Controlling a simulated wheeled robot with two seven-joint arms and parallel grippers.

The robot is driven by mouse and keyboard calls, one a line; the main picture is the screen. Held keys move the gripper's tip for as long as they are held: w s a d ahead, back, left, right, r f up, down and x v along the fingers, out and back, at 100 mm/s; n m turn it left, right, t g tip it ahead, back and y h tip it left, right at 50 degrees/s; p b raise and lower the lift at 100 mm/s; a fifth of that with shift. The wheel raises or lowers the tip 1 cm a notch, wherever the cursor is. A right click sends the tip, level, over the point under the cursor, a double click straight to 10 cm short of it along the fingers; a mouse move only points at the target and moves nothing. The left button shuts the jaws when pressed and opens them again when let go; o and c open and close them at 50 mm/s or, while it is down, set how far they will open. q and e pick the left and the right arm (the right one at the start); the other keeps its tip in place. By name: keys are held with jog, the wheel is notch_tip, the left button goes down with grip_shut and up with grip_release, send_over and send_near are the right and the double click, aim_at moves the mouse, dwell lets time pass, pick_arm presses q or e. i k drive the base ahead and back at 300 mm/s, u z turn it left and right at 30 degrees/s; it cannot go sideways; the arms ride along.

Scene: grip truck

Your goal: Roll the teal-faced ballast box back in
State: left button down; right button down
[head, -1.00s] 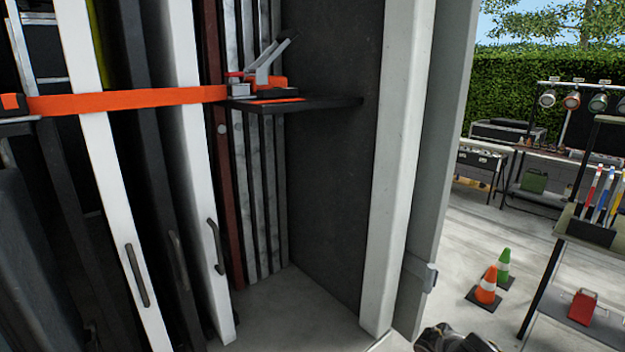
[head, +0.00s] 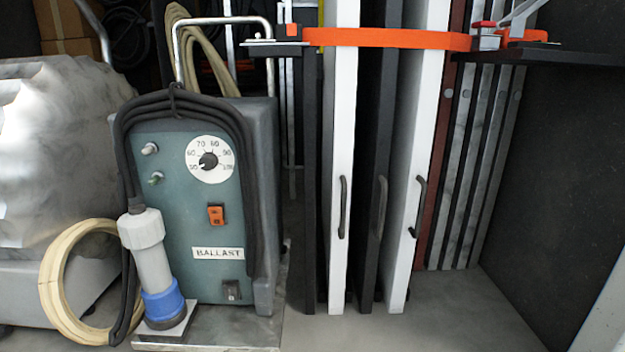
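The teal-faced ballast box (head: 178,215) stands upright at the left of the head view, its face towards me. It has a dial, an orange switch and a label reading BALLAST. It sits on a low metal-topped base (head: 215,328). A bent metal handle (head: 223,20) rises behind its top. A black cable (head: 175,105) drapes over the top and down both sides. A grey and blue connector (head: 152,262) stands at its lower left front corner. Neither of my grippers shows in the head view.
Upright white and black panels (head: 341,150) with handles stand right of the box, behind an orange strap (head: 390,39) with a ratchet. A silvery wrapped bulk (head: 60,150) and a coiled tan hose (head: 60,285) are at the left. Bare floor (head: 450,310) shows at the right front.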

aim_at(159, 138)
jog(key=u, duration=1.9)
jog(key=k, duration=1)
jog(key=z, duration=1.95)
jog(key=i, duration=0.5)
jog(key=z, duration=0.05)
